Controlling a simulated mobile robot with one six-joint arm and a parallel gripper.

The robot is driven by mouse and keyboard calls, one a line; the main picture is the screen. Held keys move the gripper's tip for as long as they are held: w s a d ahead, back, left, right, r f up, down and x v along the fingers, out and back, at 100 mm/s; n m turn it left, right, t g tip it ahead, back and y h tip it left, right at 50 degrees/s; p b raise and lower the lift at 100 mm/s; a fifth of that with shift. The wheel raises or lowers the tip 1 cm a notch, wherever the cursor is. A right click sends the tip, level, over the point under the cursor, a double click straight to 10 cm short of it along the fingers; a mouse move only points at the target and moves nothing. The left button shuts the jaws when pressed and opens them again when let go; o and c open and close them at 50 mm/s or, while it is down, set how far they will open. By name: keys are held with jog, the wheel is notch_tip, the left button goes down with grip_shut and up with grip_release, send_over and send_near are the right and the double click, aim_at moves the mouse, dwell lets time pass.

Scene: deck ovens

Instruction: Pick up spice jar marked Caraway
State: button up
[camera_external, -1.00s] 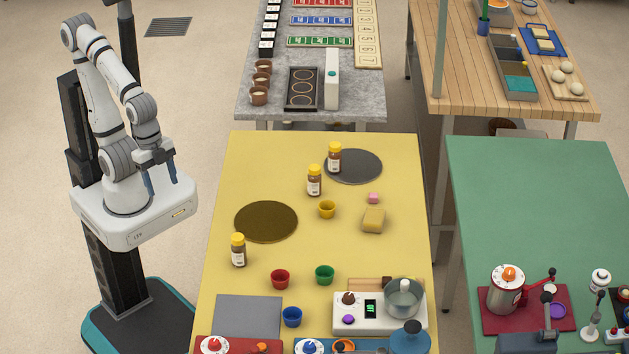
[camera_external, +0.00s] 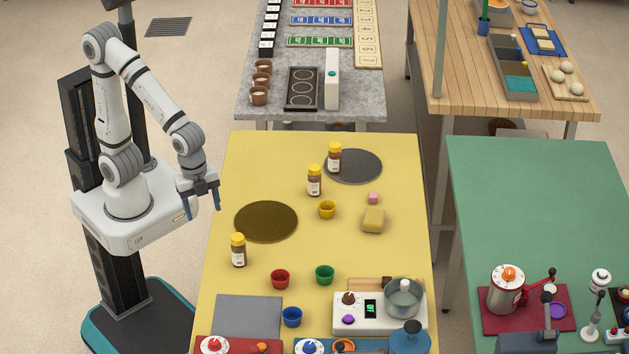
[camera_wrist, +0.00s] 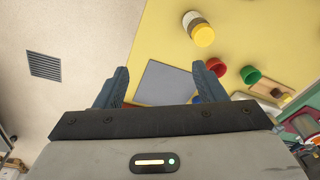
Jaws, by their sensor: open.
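Three spice jars with yellow lids stand upright on the yellow table. One jar (camera_external: 238,251) is at the table's left, below the brown round mat. A second jar (camera_external: 314,181) stands near the middle back, and a third jar (camera_external: 335,158) stands on the dark grey round mat. Their labels are too small to read, so I cannot tell which is Caraway. My gripper (camera_external: 203,202) is open and empty, pointing down beside the table's left edge, up and left of the nearest jar. In the wrist view, one jar (camera_wrist: 200,30) shows beyond the fingers of my gripper (camera_wrist: 162,82).
The table holds a brown round mat (camera_external: 266,222), a dark grey round mat (camera_external: 365,166), a yellow cup (camera_external: 327,209), a red cup (camera_external: 280,279), a green cup (camera_external: 324,275), a blue cup (camera_external: 292,317) and a sponge-like block (camera_external: 373,220). A scale (camera_external: 350,322) stands at the front.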

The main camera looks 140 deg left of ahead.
aim_at(239, 250)
jog(key=w+a+f+m, duration=0.1)
jog(key=a+f, duration=0.1)
jog(key=f, duration=0.1)
jog(key=w+a+f+m+g, duration=0.1)
jog(key=w+a+f, duration=0.1)
jog(key=a+f, duration=0.1)
jog(key=w+a+f+m+b, duration=0.1)
jog(key=w+a+f, duration=0.1)
jog(key=f, duration=0.2)
jog(key=shift+w+a, duration=0.1)
jog(key=shift+a, duration=0.2)
jog(key=shift+a+f, duration=0.15)
jog(key=shift+f, duration=0.15)
jog(key=f, duration=0.4)
jog(key=s+f, duration=0.1)
jog(key=f, duration=0.1)
jog(key=shift+s+f+p, duration=0.1)
jog(key=shift+f+p, duration=0.3)
jog(key=shift+f, duration=0.4)
jog(key=c, duration=1.1)
